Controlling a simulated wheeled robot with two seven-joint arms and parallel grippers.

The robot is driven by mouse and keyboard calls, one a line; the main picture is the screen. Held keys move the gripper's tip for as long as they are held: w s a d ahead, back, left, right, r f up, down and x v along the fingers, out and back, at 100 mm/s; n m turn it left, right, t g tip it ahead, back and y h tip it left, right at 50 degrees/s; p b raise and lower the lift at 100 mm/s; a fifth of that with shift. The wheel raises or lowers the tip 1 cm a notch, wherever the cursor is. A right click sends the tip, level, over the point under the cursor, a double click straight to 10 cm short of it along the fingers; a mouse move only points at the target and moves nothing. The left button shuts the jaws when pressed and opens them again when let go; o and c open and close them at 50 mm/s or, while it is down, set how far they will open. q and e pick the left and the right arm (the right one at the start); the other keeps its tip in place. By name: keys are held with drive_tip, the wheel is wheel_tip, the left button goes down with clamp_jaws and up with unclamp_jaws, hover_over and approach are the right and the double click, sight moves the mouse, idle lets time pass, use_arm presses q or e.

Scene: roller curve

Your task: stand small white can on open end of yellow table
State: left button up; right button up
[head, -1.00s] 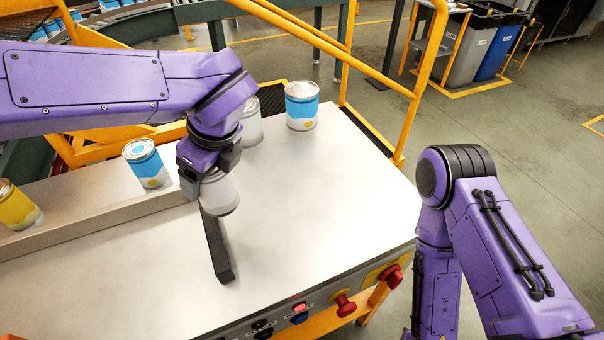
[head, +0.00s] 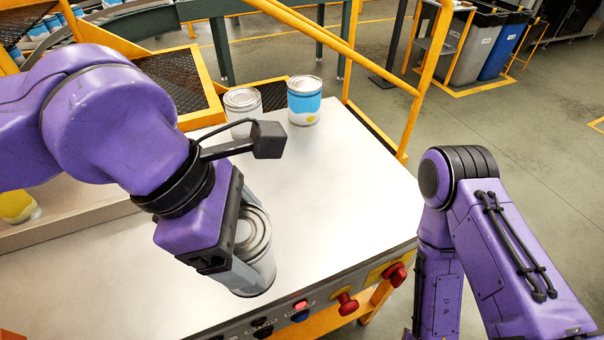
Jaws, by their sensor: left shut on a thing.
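The small white can (head: 262,262) is held by my left gripper (head: 240,262), whose jaws are shut on it. The can looks upright, its ringed lid facing up, near the front edge of the yellow table (head: 335,175). The gripper partly hides it, and I cannot tell whether its base touches the top. The table has a pale metal top and a yellow frame. My right arm shows at the right, but its gripper is out of view.
A larger-looking white can (head: 243,108) and a blue-and-white can (head: 304,101) stand at the back of the table. A yellow can (head: 16,206) is at the far left. Yellow railings (head: 425,75) border the back right. Red knobs (head: 347,304) line the front panel. The table's right part is clear.

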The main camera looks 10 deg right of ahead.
use_arm(q)
drive_tip(key=w+d+f+p, duration=0.1)
drive_tip(key=w+f, duration=0.3)
drive_tip(key=w+d+f+p, duration=0.1)
drive_tip(key=w+d+f, duration=0.1)
drive_tip(key=w+f, duration=0.2)
drive_tip(key=w+d+f+p, duration=0.1)
drive_tip(key=w+f, duration=0.3)
drive_tip(key=w, duration=0.1)
drive_tip(key=shift+d+f, duration=0.15)
drive_tip(key=shift+d, duration=0.1)
drive_tip(key=shift+f, duration=0.3)
drive_tip(key=o, duration=1.1)
drive_tip(key=shift+f, duration=0.1)
drive_tip(key=shift+c, duration=0.2)
drive_tip(key=v, duration=1.2)
drive_tip(key=shift+s, duration=0.1)
